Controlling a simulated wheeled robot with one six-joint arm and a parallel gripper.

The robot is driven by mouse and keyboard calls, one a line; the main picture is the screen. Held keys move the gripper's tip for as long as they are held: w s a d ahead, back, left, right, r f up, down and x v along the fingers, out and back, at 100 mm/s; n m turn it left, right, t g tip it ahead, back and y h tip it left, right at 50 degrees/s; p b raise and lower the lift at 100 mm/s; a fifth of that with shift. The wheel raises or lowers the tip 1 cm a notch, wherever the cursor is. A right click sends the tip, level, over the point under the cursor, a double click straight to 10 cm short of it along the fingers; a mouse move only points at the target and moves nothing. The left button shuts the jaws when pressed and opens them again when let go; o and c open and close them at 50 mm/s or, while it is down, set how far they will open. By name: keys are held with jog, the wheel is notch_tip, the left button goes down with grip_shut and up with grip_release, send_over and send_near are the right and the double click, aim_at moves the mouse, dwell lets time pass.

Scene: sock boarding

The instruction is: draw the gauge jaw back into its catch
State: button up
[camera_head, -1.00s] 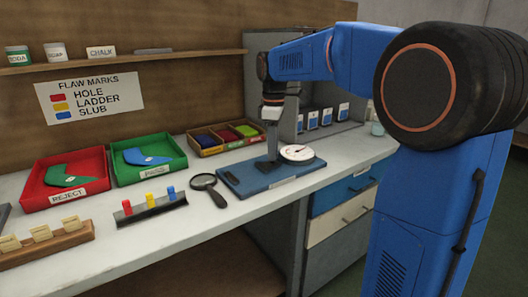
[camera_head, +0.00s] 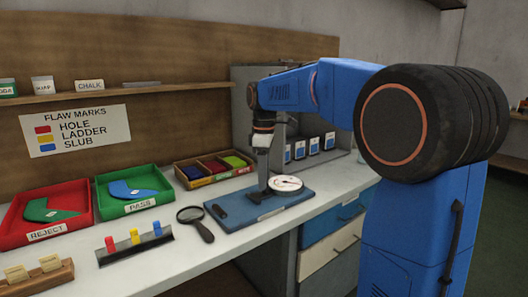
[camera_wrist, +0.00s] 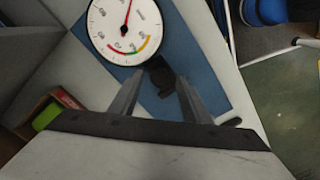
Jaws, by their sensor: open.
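The gauge has a round white dial (camera_head: 286,183), on a blue base (camera_head: 240,219) on the bench. In the wrist view the dial (camera_wrist: 125,25) has a red needle and a coloured arc. The dark gauge jaw (camera_wrist: 163,76) sits just below the dial there. My gripper (camera_wrist: 161,82) is open, with its two fingers pointing toward the jaw, one on either side of it in the picture. I cannot tell whether they touch it. In the head view my gripper (camera_head: 264,183) points down beside the dial.
A magnifying glass (camera_head: 196,219) lies just left of the base. Left of it are a rack of coloured pegs (camera_head: 134,247), a green PASS tray (camera_head: 103,205) and a red REJECT tray (camera_head: 84,214). A divided bin (camera_head: 182,179) and a grey cabinet (camera_head: 240,110) stand behind.

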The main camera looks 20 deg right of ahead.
notch_tip(320, 180, up, 16)
jog(key=shift+r, duration=0.15)
dwell(0.3)
dwell(0.4)
jog(key=s+f+m+t, duration=0.4)
jog(key=s+f+m, duration=0.8)
jog(key=s+f, duration=1.7)
jog(key=s, duration=0.4)
jog(key=shift+a+f+t, duration=0.25)
jog(key=shift+a+t, duration=0.1)
jog(key=shift+t, duration=0.05)
jog(key=shift+w+r, duration=0.1)
dwell(0.8)
